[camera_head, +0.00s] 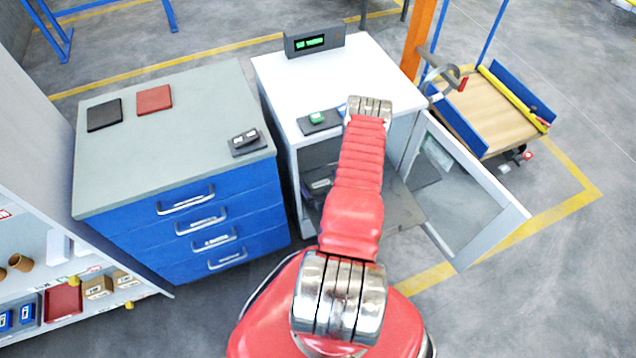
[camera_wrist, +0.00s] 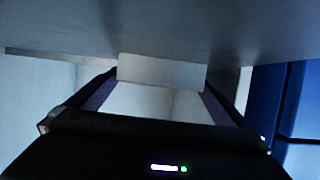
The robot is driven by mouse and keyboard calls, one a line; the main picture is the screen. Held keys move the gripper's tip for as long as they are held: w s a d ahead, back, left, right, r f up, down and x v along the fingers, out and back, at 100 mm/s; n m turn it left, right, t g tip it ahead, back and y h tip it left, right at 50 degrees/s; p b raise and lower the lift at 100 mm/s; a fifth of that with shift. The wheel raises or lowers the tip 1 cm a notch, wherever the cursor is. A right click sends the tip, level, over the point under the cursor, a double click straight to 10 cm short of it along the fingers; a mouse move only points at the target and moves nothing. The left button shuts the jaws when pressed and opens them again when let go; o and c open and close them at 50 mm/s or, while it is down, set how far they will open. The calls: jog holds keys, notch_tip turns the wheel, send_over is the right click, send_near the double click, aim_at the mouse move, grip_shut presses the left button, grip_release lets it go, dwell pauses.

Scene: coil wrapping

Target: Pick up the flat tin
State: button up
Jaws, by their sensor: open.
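My gripper (camera_wrist: 160,77) is open in the wrist view, its two dark fingers pointing forward on either side. A pale, flat-faced rectangular shape (camera_wrist: 163,69) shows between the fingertips, below a grey overhanging surface. It may be the flat tin, but the dim picture does not make this certain. I cannot tell whether the fingers touch it. In the head view my red arm reaches toward the white cabinet, and its far end hides the gripper. No flat tin is clearly identifiable in that view.
The white cabinet (camera_head: 283,75) has an open door (camera_head: 470,200) at its right and a dark item (camera_head: 320,184) inside. A display box (camera_head: 314,40) stands on top. A blue drawer unit (camera_head: 200,225) is left, with a cart (camera_head: 495,110) at right. Stocked shelves (camera_head: 95,318) stand lower left.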

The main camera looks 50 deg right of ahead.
jog(key=shift+w+d+f, duration=0.2)
jog(key=shift+w+d, duration=0.15)
jog(key=shift+w, duration=0.15)
jog(key=shift+c, duration=0.6)
jog(key=c, duration=1)
